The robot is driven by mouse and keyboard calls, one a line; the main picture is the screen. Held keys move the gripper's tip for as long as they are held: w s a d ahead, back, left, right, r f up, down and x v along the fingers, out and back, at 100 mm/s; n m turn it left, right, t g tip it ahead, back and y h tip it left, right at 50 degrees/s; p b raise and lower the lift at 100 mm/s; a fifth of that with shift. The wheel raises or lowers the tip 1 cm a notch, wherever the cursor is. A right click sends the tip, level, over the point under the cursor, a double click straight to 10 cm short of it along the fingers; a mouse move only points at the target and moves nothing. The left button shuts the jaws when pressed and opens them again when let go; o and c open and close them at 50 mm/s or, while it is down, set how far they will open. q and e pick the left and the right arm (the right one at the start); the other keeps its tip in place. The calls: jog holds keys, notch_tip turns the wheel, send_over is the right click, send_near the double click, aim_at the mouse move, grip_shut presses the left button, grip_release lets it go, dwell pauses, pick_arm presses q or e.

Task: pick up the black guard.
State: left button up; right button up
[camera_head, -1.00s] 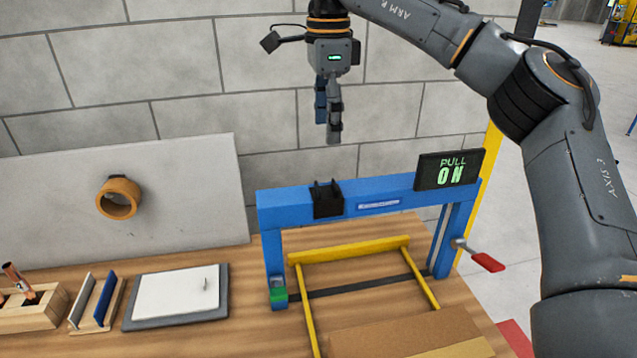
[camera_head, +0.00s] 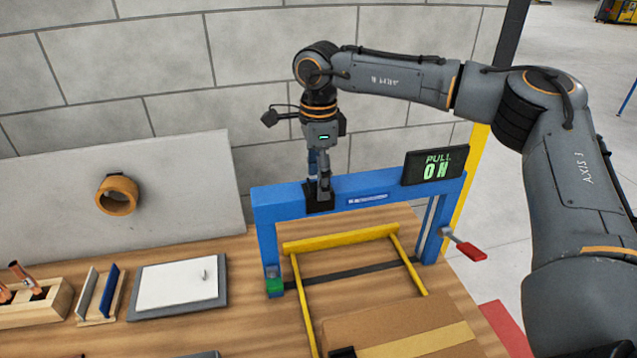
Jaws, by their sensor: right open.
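The black guard (camera_head: 319,203) is a small black block on the top beam of a blue frame (camera_head: 283,202), left of the beam's middle. My right gripper (camera_head: 320,192) points down right at the guard, its fingers overlapping the guard's upper part in the picture. The jaws are open. The fingers hide part of the guard, and I cannot tell whether they touch it. My left gripper is not in view.
A black "PULL ON" display (camera_head: 434,166) stands at the beam's right end, with a red-handled lever (camera_head: 469,250) below. A yellow frame (camera_head: 340,238) and a cardboard box (camera_head: 395,325) are in front. A tape roll (camera_head: 117,195) hangs on the back panel.

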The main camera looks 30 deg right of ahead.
jog(key=c, duration=1.2)
